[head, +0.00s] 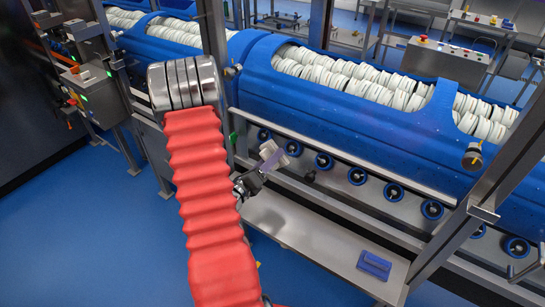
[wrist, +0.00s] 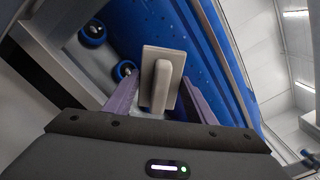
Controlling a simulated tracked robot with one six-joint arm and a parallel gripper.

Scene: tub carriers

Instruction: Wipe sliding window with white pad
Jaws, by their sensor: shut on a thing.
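My gripper (head: 269,160) is left of centre in the head view, beside the metal post and in front of the blue machine. In the wrist view its two purple fingers (wrist: 161,90) are shut on the white pad (wrist: 161,58), a pale rectangular plate with a raised grip between the fingers. The pad also shows small in the head view (head: 268,149), at the fingertips. Beyond the pad in the wrist view is the blue machine wall, with no contact clearly visible. I cannot clearly make out the sliding window's pane; the metal frame posts (head: 215,50) stand before the machine.
The blue machine (head: 340,105) holds many white discs. Several blue-rimmed wheels (head: 357,176) line its lower side. A metal shelf (head: 300,235) below carries a blue block (head: 374,264). A slanted metal post (head: 480,190) stands at right. Control boxes (head: 88,82) stand at left.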

